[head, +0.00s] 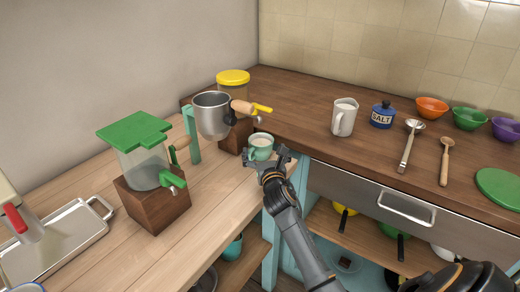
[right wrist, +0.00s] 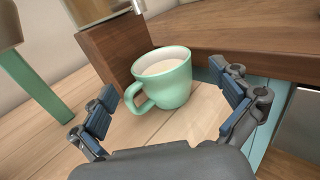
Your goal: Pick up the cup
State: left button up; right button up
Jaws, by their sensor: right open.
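The mint green cup (head: 261,147) holds a pale, milky content and stands upright on the light wooden counter, beside the dark wooden block of the yellow-lidded dispenser. My right gripper (head: 268,158) is just in front of the cup in the head view. In the right wrist view the cup (right wrist: 164,80) is ahead between the two open fingers of the gripper (right wrist: 175,105), with its handle toward the left finger. The fingers appear apart from the cup, and nothing is held. My left gripper is not in view.
A green-lidded dispenser (head: 146,160) is farther left. The raised dark countertop (head: 300,110) borders the cup's right side and carries a white pitcher (head: 343,118). Light counter between is clear.

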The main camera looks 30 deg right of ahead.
aim_at(261, 140)
jog(key=shift+x, duration=2.75)
jog(key=shift+c, duration=0.4)
jog(key=c, duration=1.3)
jog(key=shift+r, duration=0.1)
jog(key=shift+c, duration=0.7)
jog(key=shift+r, duration=0.1)
